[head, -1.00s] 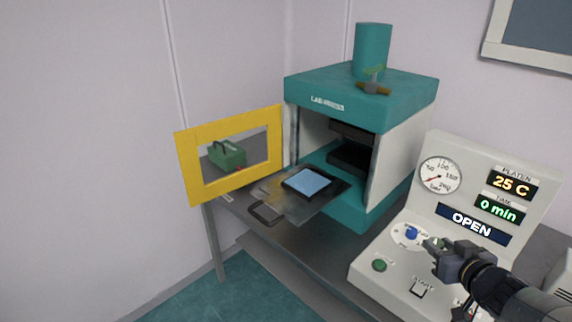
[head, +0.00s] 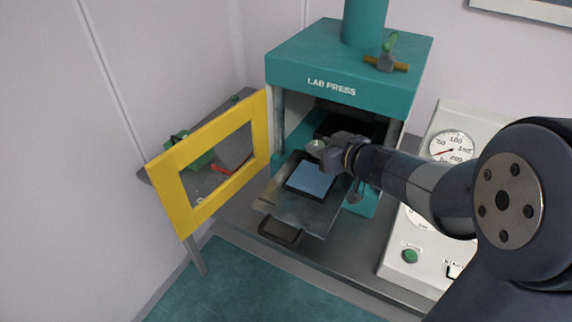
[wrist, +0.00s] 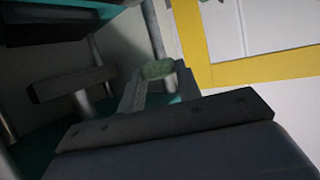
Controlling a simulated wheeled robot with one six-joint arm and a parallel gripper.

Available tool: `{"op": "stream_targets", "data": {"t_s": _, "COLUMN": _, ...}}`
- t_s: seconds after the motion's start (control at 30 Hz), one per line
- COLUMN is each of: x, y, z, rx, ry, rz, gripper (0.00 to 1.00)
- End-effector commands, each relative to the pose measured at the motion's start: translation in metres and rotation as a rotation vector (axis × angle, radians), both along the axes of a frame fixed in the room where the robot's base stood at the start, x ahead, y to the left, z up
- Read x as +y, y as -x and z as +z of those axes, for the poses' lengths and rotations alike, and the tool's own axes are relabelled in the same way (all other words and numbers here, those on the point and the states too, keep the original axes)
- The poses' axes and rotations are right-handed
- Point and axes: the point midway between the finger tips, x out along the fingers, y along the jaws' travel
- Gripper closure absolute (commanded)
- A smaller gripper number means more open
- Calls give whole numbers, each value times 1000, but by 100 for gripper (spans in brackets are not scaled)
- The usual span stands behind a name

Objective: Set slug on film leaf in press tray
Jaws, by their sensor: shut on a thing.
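My gripper (head: 320,151) is shut on the slug (head: 316,144), a small pale green piece at its fingertips. In the wrist view the slug (wrist: 157,69) shows at the end of the fingers, partly hidden. The blue film leaf (head: 313,178) lies in a dark frame on the pulled-out metal press tray (head: 290,207). In the head view the gripper appears above the leaf's back edge, in front of the press opening. The exact height of the slug over the leaf cannot be told.
The teal lab press (head: 350,75) stands behind the tray, its dark platens just beyond the gripper. The yellow-framed guard door (head: 168,195) is open at the left and also shows in the wrist view (wrist: 192,40). The gauge panel (head: 425,240) stands right of the tray.

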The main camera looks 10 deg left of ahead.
Motion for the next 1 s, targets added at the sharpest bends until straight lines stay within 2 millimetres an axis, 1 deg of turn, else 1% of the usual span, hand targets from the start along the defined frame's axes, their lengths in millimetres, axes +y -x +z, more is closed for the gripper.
{"op": "stream_targets", "data": {"t_s": 0.07, "x": 0, "y": 0, "z": -4, "rx": 1, "ry": 0, "rz": 0, "gripper": 89}}
{"op": "stream_targets", "data": {"t_s": 0.3, "x": 0, "y": 0, "z": -50, "rx": 6, "ry": -1, "rz": 0, "gripper": 89}}
{"op": "stream_targets", "data": {"t_s": 0.47, "x": 0, "y": 0, "z": -63, "rx": 2, "ry": -1, "rz": 1, "gripper": 89}}
{"op": "stream_targets", "data": {"t_s": 0.7, "x": 0, "y": 1, "z": -96, "rx": 5, "ry": -1, "rz": 1, "gripper": 89}}
{"op": "stream_targets", "data": {"t_s": 0.8, "x": 0, "y": 0, "z": -100, "rx": 2, "ry": 0, "rz": 1, "gripper": 89}}
{"op": "stream_targets", "data": {"t_s": 1.0, "x": 0, "y": 0, "z": -99, "rx": 0, "ry": 0, "rz": 1, "gripper": 89}}
